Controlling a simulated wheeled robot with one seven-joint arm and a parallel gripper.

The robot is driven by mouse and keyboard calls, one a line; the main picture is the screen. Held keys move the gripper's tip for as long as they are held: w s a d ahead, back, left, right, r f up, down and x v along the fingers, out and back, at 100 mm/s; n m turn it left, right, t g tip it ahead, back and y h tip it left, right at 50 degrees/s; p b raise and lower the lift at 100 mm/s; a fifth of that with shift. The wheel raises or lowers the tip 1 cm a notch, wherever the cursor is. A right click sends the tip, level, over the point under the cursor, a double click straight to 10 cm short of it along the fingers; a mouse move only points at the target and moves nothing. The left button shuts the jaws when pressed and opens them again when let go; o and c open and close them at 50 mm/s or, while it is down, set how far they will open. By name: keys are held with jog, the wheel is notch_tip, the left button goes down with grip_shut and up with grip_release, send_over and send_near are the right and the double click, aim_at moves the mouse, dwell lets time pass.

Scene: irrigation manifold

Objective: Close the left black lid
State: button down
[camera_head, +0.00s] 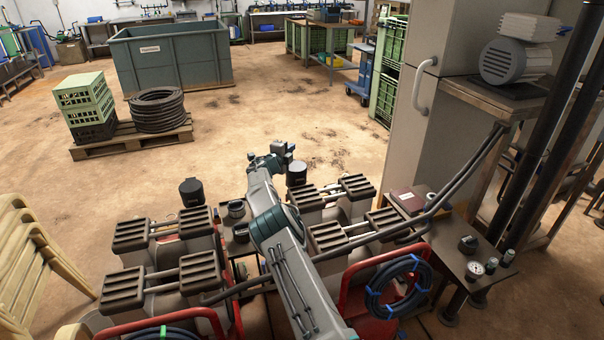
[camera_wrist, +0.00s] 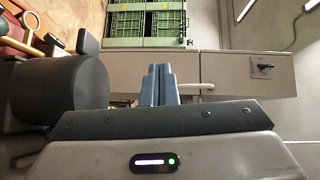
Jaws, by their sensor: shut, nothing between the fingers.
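Two black round caps or canisters stand beyond the ribbed dark covers in the head view: the left black lid (camera_head: 191,192) and a right one (camera_head: 296,173). Whether the left one is open or shut is too small to tell. My gripper (camera_head: 283,149) is at the far end of my arm, close to the right black one and well right of the left one. In the wrist view, my gripper (camera_wrist: 157,86) has its blue fingers together and empty. A large black rounded body (camera_wrist: 40,95) fills the left there, with a dark upright piece (camera_wrist: 88,43) by it; I cannot tell which one it is.
Ribbed dark covers (camera_head: 131,235) on pale blocks, pipes and red frames (camera_head: 368,285) crowd around my arm. A tall grey cabinet (camera_head: 430,130) stands at the right. Cream chairs (camera_head: 25,250) stand at the left. The floor beyond (camera_head: 250,110) is open.

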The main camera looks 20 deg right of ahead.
jog(key=shift+r+p, duration=0.35)
jog(key=shift+r, duration=0.2)
jog(key=a+r+p, duration=0.1)
jog(key=a+r, duration=0.6)
jog(key=r, duration=0.3)
jog(key=s+d+r+m+g+y, duration=0.1)
jog(key=s+d+r+m+g, duration=0.45)
jog(key=s+d+m, duration=0.55)
jog(key=s+a+r+m+g+y, duration=0.1)
jog(key=s+a+r+m+y, duration=0.1)
jog(key=s+m, duration=0.4)
jog(key=s+a+r+m+g+y, duration=0.1)
jog(key=s+a+m+y, duration=0.1)
jog(key=s+m, duration=0.5)
jog(key=s+a+f+m+y, duration=0.2)
jog(key=s+a+m, duration=0.3)
jog(key=s, duration=0.8)
jog(key=s+a+f+m+g+y, duration=0.1)
jog(key=s+a+f+m+y, duration=0.1)
jog(key=s+a+m, duration=0.3)
jog(key=s+a+f+m+y, duration=0.2)
jog(key=s+a+m, duration=0.3)
jog(key=s+m, duration=0.7)
jog(key=s+y, duration=0.1)
jog(key=s, duration=0.8)
jog(key=shift+f+g, duration=0.35)
